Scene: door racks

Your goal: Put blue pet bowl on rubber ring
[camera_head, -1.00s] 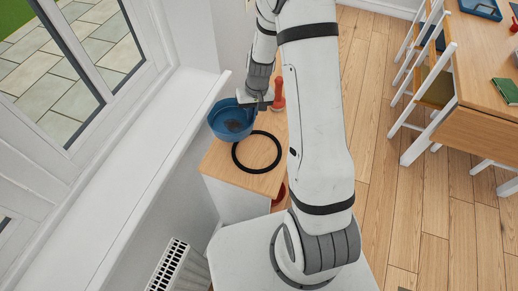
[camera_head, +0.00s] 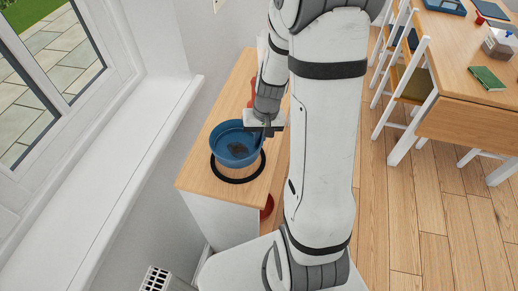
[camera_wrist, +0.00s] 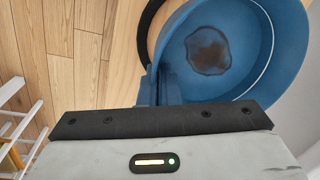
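The blue pet bowl (camera_head: 234,146) has a dark patch on its inner floor. In the head view it is upright over the black rubber ring (camera_head: 237,180), whose front part shows below it; I cannot tell whether it touches the ring. My gripper (camera_head: 268,134) is at the bowl's right rim. In the wrist view the gripper's fingers (camera_wrist: 158,88) close on the rim of the bowl (camera_wrist: 225,50), and an arc of the ring (camera_wrist: 147,25) shows beside it.
The ring lies on a wooden cabinet top (camera_head: 195,178) beside the window sill. A red object (camera_head: 252,93) is partly hidden behind my arm. A radiator (camera_head: 157,279) is below. A wooden table (camera_head: 470,75) and white chairs (camera_head: 402,90) stand at the right.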

